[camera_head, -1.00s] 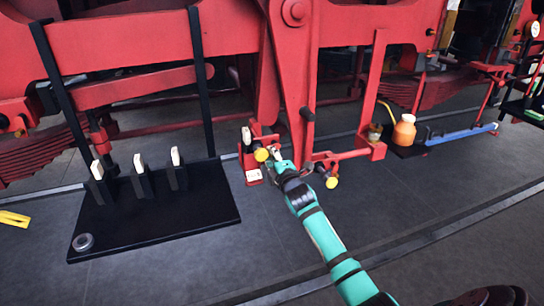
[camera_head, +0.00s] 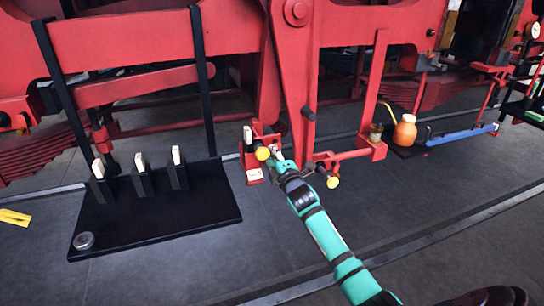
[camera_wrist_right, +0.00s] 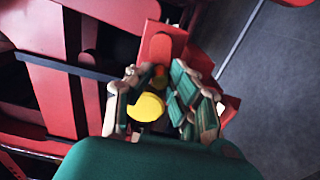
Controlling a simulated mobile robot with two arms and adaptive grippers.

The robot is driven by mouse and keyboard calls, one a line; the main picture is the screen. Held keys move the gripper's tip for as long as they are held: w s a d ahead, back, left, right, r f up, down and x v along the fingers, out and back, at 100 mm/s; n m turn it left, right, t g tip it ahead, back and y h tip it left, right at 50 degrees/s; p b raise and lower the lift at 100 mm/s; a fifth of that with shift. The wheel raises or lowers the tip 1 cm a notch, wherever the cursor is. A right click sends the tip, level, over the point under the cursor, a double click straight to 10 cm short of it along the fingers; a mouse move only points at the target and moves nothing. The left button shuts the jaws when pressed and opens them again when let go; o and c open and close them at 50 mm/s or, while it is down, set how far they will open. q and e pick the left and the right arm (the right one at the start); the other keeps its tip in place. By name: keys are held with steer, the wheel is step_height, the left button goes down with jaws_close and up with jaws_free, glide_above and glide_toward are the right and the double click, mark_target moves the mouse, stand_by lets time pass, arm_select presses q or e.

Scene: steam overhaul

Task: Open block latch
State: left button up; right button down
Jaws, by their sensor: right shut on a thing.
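A red block with a latch ending in a yellow knob (camera_head: 262,153) sits low at the foot of the red frame in the head view. My right gripper (camera_head: 276,153) is at this latch, and its arm reaches up from the lower right. In the right wrist view, the yellow knob (camera_wrist_right: 146,106) lies between the fingers of my right gripper (camera_wrist_right: 157,84), which is shut on the latch. The exact contact is partly hidden by the fingers. A second yellow knob (camera_head: 332,182) is to the right, apart from the gripper. My left gripper does not show.
A black stand (camera_head: 150,222) with several white-tipped posts and a grey ring (camera_head: 84,241) is at left. An orange bottle (camera_head: 404,131) and a blue bar (camera_head: 462,134) are at right. Red beams rise close behind the gripper. The front floor is clear.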

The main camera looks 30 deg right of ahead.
steer(key=shift+s+d+f, duration=0.1)
steer(key=shift+d+f, duration=0.1)
steer(key=shift+d, duration=0.05)
steer(key=shift+s+d+f+b, duration=0.15)
steer(key=shift+d+f+b, duration=0.2)
steer(key=shift+f, duration=0.2)
steer(key=shift+s+d+f+b, duration=0.15)
steer(key=shift+d+f+b, duration=0.1)
steer(key=shift+d+f, duration=0.2)
steer(key=shift+a+f, duration=0.1)
steer(key=shift+f, duration=0.05)
